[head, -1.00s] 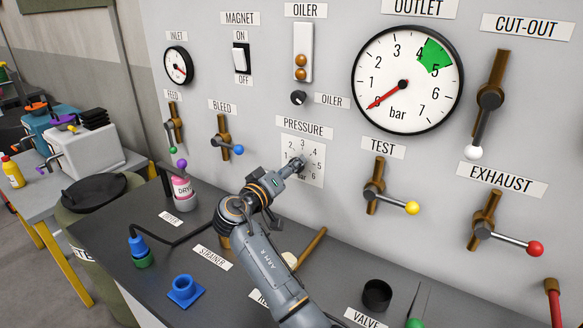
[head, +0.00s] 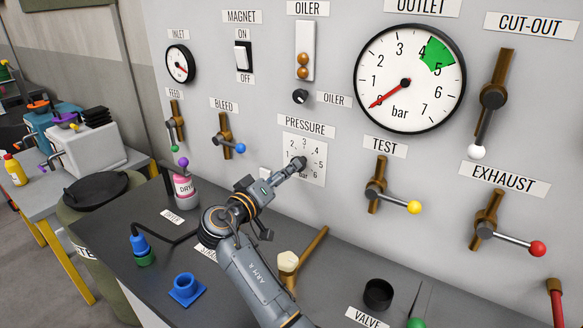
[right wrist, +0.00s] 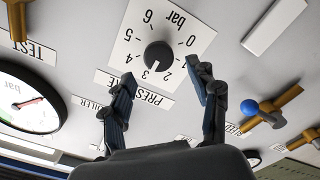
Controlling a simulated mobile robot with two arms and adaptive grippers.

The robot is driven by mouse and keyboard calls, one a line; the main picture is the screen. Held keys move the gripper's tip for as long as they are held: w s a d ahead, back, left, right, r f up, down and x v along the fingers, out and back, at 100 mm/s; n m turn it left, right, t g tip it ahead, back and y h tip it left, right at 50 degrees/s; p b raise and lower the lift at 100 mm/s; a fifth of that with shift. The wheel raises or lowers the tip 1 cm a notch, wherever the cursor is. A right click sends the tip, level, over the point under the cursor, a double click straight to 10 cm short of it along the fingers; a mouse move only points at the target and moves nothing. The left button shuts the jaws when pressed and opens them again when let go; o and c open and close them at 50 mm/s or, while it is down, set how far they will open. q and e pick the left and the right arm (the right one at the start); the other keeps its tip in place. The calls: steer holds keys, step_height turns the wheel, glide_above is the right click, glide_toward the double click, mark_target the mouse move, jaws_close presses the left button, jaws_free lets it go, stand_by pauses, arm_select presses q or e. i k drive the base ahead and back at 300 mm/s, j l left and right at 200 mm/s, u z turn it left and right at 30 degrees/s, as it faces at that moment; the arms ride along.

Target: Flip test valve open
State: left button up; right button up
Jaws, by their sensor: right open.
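The test valve (head: 377,190) sits on the panel below the TEST label (head: 385,146). It has a vertical brass body and a steel lever pointing right and slightly down to a yellow ball (head: 414,207). In the right wrist view only part of brass fitting (right wrist: 17,20) shows by the upside-down TEST label (right wrist: 30,52). My right gripper (head: 278,203) is left of the test valve and apart from it, in front of the PRESSURE dial. In the right wrist view its fingers (right wrist: 160,72) are spread and empty, with the black pressure knob (right wrist: 158,57) beyond them. My left gripper is not in view.
The exhaust valve (head: 486,222) with a red ball is right of the test valve, and the cut-out lever (head: 490,97) is above.

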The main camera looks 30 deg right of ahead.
mark_target(373, 192)
steer(key=k+j, duration=0.15)
steer(key=j, duration=0.25)
steer(key=k+j, duration=0.15)
steer(key=j, duration=0.2)
steer(key=k+j, duration=0.15)
steer(key=j, duration=0.25)
steer(key=k+j, duration=0.15)
steer(key=j, duration=0.25)
steer(key=k+j, duration=0.15)
steer(key=j, duration=0.25)
